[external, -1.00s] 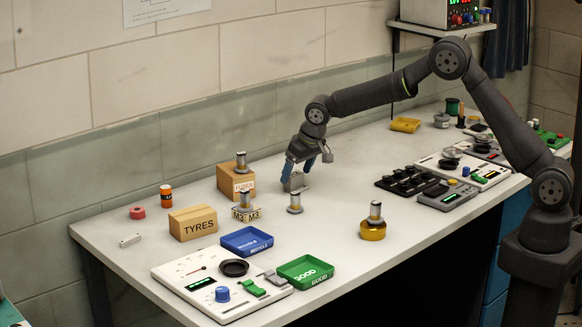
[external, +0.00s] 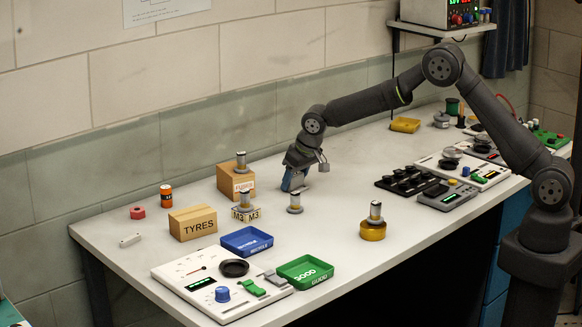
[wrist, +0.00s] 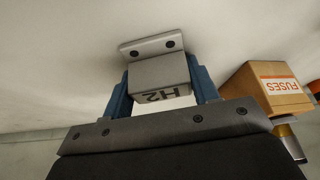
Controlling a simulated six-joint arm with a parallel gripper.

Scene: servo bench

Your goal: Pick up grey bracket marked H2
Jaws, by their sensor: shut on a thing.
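The grey bracket marked H2 (wrist: 160,76) sits between the two blue fingers of my gripper (wrist: 160,92) in the wrist view. Its H2 label faces the camera, and its flange with two dark screw holes lies beyond the fingertips. My gripper (external: 293,181) is shut on the bracket, low at the bench top in the external view.
A black tray (external: 408,181) lies to the right, with clear bench between.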

